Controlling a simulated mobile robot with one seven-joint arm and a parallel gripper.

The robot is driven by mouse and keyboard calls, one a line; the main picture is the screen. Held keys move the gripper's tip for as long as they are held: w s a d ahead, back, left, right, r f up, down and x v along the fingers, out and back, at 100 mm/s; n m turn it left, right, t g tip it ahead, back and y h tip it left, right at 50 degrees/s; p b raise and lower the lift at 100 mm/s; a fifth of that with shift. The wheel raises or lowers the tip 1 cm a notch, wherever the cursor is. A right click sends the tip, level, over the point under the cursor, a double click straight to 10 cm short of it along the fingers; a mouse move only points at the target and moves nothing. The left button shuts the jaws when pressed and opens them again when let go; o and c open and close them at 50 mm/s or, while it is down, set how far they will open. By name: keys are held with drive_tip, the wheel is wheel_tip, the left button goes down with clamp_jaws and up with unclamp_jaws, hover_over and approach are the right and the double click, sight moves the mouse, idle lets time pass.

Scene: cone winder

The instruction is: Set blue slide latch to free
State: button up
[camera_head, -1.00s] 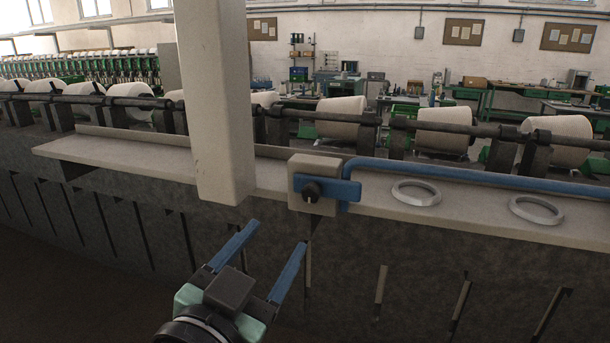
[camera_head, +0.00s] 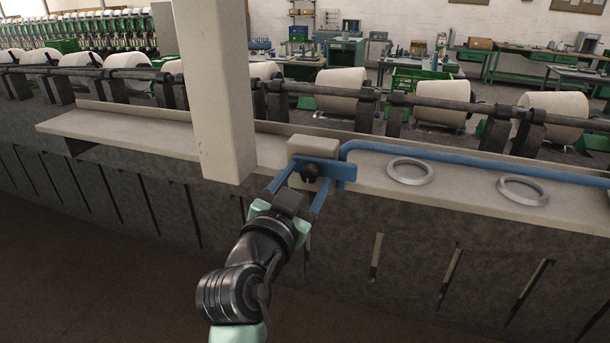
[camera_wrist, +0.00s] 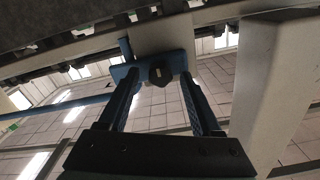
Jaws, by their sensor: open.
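The blue slide latch (camera_head: 340,171) is a flat blue plate with a dark round knob (camera_head: 309,172) on its front, mounted on a beige block (camera_head: 313,146) on the machine ledge. It also shows in the wrist view (camera_wrist: 175,62), with the dark knob (camera_wrist: 160,75) near its middle. My gripper (camera_head: 304,186) is open, with its two blue fingers reaching up to the latch. In the wrist view the fingertips (camera_wrist: 158,78) stand on either side of the knob. I cannot tell whether they touch the plate or knob.
A beige post (camera_head: 215,90) rises just left of the latch. A blue rail (camera_head: 430,155) runs right from the latch. Two grey rings (camera_head: 410,180) lie on the ledge (camera_head: 460,193) to the right. White yarn cones (camera_head: 342,80) sit behind.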

clamp_jaws()
idle(0.3)
idle(1.1)
